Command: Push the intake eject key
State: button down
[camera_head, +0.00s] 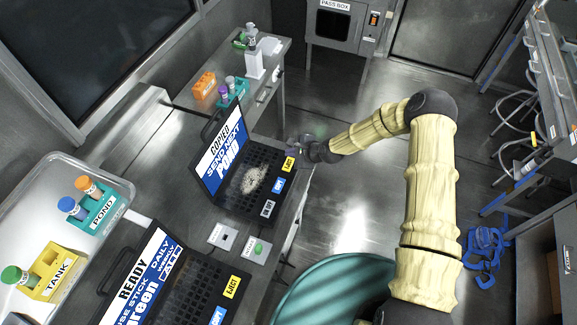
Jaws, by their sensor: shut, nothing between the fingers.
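Two dark laptop-like consoles stand on the bench. The far console (222,196) has a screen (214,172) reading "COPIED SEND NEXT POND". A yellow eject key (288,164) is at its keyboard's right edge. The near console (196,275) has a screen (150,285) starting with "READY", and its own yellow eject key (232,287). No label that I can read tells which one is the intake. My gripper (297,146) is shut and empty, just beyond the far console's eject key. I cannot tell if it touches the key. Its fingertips are small and blurred.
A pale heap (253,180) lies on the far keyboard. A tray (125,190) holds the POND rack (99,212) and TANK rack (55,272).

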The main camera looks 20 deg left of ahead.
aim_at(291, 165)
jog(key=shift+f+b, duration=1.25)
jog(key=shift+f, duration=0.7)
dwell(0.5)
jog(key=shift+f+b, duration=0.4)
jog(key=shift+b, duration=0.1)
jog(key=shift+f+b, duration=0.35)
jog(key=shift+f, duration=0.05)
dwell(0.5)
dwell(0.3)
jog(key=shift+r+p, duration=0.4)
jog(key=shift+r, duration=0.5)
jog(key=shift+r+p, duration=1.5)
jog(key=shift+r, duration=1)
